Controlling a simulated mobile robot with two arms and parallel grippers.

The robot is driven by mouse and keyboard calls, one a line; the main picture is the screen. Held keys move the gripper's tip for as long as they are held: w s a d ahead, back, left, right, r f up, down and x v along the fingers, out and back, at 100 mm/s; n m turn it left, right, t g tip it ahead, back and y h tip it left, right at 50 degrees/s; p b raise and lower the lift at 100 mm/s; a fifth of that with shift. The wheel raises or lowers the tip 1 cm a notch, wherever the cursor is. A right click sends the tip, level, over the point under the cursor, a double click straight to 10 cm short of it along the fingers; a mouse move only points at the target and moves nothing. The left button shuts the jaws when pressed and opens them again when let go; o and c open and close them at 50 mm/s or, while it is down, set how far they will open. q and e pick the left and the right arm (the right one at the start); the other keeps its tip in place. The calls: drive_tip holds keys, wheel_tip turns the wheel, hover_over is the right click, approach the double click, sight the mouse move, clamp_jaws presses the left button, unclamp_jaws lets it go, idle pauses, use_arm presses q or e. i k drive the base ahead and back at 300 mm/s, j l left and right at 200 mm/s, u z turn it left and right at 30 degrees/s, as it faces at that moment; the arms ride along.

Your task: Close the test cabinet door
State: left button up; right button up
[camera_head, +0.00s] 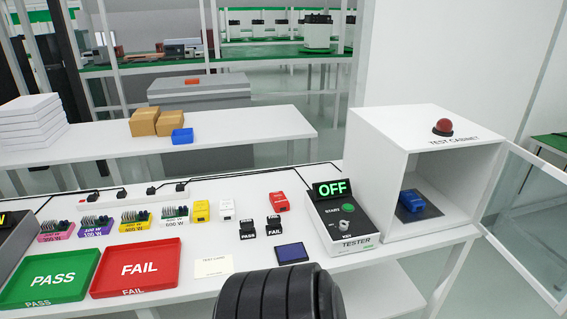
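The white test cabinet (367,140) stands at the right end of the bench, with a red dome light on top. Its door (528,215) is a clear panel in a white frame, hinged on the cabinet's right side. The door is wide open, swung out to the right past the bench's end. Inside the cabinet a blue part (411,201) rests on a dark pad. No gripper fingers show in this view. A black ribbed part, apparently of my own arm, rises at the bottom middle, apart from the cabinet and door.
The tester (352,243), reading OFF, stands just left of the cabinet opening. A green PASS tray (48,264) and a red FAIL tray (134,250) lie at the left. Coloured parts line the bench's back. The floor beyond the bench's right end looks clear.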

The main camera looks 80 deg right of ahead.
sight(561, 307)
drive_tip(key=z, duration=2.7)
